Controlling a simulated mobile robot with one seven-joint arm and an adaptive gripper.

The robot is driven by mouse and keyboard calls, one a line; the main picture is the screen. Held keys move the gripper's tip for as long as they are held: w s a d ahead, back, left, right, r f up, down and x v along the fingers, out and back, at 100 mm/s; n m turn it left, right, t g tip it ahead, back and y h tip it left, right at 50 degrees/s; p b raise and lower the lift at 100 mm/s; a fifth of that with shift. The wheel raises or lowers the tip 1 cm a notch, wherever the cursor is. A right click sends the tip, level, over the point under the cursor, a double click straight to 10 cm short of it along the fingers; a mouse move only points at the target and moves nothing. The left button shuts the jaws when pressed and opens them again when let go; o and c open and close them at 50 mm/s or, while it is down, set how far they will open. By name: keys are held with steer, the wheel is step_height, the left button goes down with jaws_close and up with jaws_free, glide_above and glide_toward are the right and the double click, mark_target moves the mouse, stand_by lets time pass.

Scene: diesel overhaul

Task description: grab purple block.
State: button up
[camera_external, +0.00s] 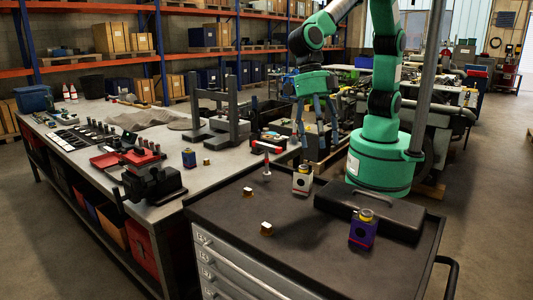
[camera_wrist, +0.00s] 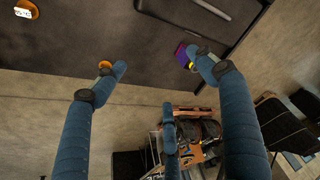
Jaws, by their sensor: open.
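The purple block (camera_external: 361,233) stands upright on the dark top of the tool cabinet (camera_external: 310,255), in front of a black case. It has a yellow round piece on top. In the wrist view the purple block (camera_wrist: 181,56) shows near the top, partly hidden behind the right fingertip. My gripper (camera_external: 318,135) is open and empty, with its blue fingers hanging down above and behind the cabinet top, well apart from the block. In the wrist view my gripper (camera_wrist: 160,66) has its fingers spread wide with nothing between them.
A black case (camera_external: 385,213) lies just behind the purple block. The cabinet's front is clear.

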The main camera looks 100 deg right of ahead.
mark_target(359, 217)
steer(key=s+a+f+n+g, duration=0.1)
steer(key=s+a+f+n, duration=0.1)
steer(key=a+f, duration=0.2)
steer(key=s+a+f+n+g+p, duration=0.1)
steer(key=s+a+f+n, duration=0.1)
steer(key=a, duration=0.7)
step_height(359, 217, down, 2)
steer(key=shift+s+f+n, duration=0.1)
steer(key=shift+s+n, duration=0.3)
steer(key=shift+s, duration=0.15)
steer(key=shift+x, duration=4.25)
steer(key=shift+d+f, duration=0.15)
steer(key=shift+f, duration=0.05)
steer(key=shift+w+p+x, duration=0.1)
steer(key=shift+p+x, duration=0.05)
steer(key=shift+x, duration=1.1)
steer(key=shift+w+p+x, duration=0.15)
steer(key=shift+x, duration=1.1)
